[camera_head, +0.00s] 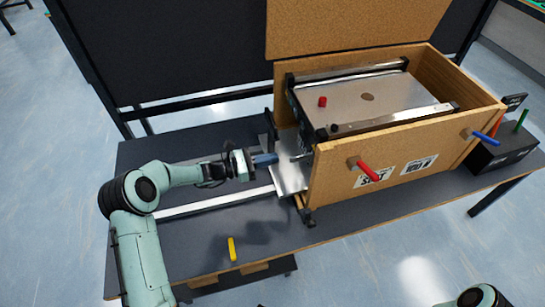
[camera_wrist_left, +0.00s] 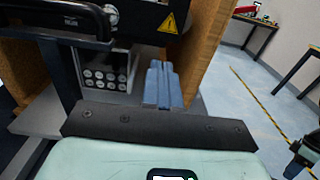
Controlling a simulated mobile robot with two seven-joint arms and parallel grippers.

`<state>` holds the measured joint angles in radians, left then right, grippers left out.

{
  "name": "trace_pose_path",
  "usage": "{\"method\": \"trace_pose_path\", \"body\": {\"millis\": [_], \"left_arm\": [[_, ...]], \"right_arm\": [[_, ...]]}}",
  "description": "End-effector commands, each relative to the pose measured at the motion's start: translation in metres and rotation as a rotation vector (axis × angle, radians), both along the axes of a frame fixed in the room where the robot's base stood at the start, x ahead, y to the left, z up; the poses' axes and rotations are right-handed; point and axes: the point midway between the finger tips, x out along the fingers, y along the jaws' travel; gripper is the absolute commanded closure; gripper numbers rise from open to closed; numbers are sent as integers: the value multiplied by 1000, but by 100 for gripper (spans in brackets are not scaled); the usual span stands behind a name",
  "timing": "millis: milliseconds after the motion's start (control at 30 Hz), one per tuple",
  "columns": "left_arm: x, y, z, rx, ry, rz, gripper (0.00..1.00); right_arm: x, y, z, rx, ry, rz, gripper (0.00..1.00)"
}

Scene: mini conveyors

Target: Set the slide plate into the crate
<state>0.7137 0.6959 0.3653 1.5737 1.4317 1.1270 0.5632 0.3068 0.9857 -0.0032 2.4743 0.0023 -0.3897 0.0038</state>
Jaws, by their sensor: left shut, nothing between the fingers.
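The wooden crate (camera_head: 332,181) stands on the dark table with its top open. A shiny metal plate (camera_head: 291,179), which looks like the slide plate, sits low at the crate's left end, outside the front wall's edge. I cannot tell how far it reaches inside. My left gripper (camera_head: 273,158) is just left of the crate opening, above or beside the plate. Its blue fingers are shut and empty. In the left wrist view the shut fingers (camera_wrist_left: 162,85) point into the crate's open end, beside a wooden wall (camera_wrist_left: 203,45).
A conveyor (camera_head: 345,103) inside the crate carries a red piece (camera_head: 322,101) and a brown disc (camera_head: 367,97). Red (camera_head: 369,174) and blue (camera_head: 483,137) pegs project from the front wall. A yellow piece (camera_head: 232,249) is on the table. A black box (camera_head: 503,148) stands right.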

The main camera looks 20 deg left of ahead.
Motion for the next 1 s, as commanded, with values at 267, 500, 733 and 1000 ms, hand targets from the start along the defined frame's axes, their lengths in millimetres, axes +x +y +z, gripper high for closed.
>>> {"method": "trace_pose_path", "body": {"millis": [267, 500, 733, 1000], "left_arm": [[39, -49, 0, -1, -1, -4, 100], [64, -77, 0, 1, -2, -2, 100], [71, -85, 0, 3, -1, 0, 100], [71, -85, 0, 3, 0, 0, 100]], "right_arm": [[0, 0, 1, 0, 1, 0, 57], [-1, 0, 2, 1, 3, 1, 57], [-1, 0, 2, 1, 4, 1, 57], [-1, 0, 2, 1, 4, 1, 57]]}}
